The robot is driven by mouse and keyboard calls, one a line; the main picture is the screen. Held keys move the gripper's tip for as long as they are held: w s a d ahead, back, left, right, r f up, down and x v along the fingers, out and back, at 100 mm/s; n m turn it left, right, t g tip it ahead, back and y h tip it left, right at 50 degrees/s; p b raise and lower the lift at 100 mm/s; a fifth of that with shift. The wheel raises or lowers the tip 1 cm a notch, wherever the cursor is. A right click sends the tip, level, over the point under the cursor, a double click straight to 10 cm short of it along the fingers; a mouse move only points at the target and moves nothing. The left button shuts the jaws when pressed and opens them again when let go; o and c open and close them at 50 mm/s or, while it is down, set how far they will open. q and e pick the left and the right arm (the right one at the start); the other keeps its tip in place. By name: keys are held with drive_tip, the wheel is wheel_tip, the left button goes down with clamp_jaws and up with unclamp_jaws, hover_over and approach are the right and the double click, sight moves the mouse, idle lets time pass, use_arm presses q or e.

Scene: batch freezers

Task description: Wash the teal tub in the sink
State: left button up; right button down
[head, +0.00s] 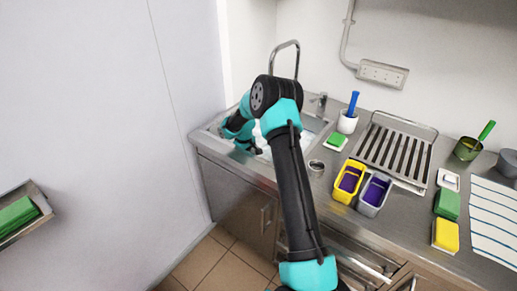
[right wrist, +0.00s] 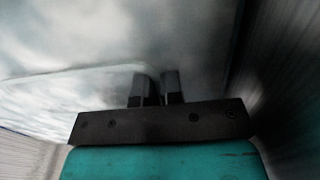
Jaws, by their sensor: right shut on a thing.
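My right arm reaches over the counter into the sink (head: 212,131) in the head view, and its forearm and wrist cover much of the basin. In the right wrist view my right gripper (right wrist: 156,88) is shut at a pale, hazy edge that looks like the rim of the tub (right wrist: 75,84). The tub's teal colour does not show clearly there, and cloudy white fills the view around it. In the head view I cannot make out the tub behind my arm. My left gripper is in no view.
A faucet (head: 287,45) rises behind the sink. Right of it are a blue-handled brush in a white cup (head: 347,123), a green sponge (head: 337,140), a slatted rack (head: 393,148), and a yellow tub (head: 339,190) beside a grey tub (head: 368,207). A wall stands close on the left.

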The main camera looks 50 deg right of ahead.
drive_tip(key=shift+d, duration=0.1)
drive_tip(key=shift+d, duration=1.95)
drive_tip(key=shift+a, duration=0.1)
drive_tip(key=shift+a, duration=1.95)
drive_tip(key=shift+d, duration=0.1)
drive_tip(key=shift+d, duration=1.95)
drive_tip(key=shift+a, duration=0.1)
